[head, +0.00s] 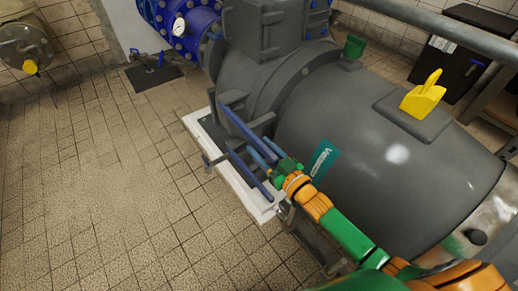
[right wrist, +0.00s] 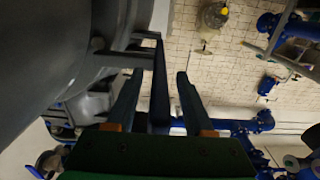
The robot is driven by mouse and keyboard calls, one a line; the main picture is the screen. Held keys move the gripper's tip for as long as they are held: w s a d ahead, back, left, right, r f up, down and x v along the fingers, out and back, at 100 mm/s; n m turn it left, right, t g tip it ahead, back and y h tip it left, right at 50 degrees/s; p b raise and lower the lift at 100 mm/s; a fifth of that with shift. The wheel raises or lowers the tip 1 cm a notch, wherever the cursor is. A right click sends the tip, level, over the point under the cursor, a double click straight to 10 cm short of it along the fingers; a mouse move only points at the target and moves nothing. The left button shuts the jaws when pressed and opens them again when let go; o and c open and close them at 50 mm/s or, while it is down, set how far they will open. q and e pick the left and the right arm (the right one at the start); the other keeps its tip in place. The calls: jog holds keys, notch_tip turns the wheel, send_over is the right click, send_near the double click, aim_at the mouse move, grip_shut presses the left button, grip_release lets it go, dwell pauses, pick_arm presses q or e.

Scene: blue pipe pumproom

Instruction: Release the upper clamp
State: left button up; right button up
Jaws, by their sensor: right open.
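A long blue bar (head: 238,123) runs along the near side of the grey machine, apparently the upper clamp's lever. A second blue bar (head: 246,174) lies below it. My right gripper (head: 262,150), on a green and orange arm, reaches in beside the machine at these bars. In the right wrist view my right gripper (right wrist: 160,84) has its fingers apart. A dark blue bar (right wrist: 161,105) lies between them, with a gap showing on the right. I cannot tell whether the left finger touches it. The clamp's joint is not clear. My left gripper is out of view.
The grey machine (head: 400,185) fills the right side, with a yellow handle (head: 424,96) on top. A white plinth edge (head: 237,183) lies below the bars. Blue piping (head: 185,28) stands at the back. The tiled floor (head: 100,190) at left is clear.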

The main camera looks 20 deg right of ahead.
jog(key=shift+w+a, duration=0.2)
jog(key=shift+w, duration=0.4)
grip_shut()
dwell(1.0)
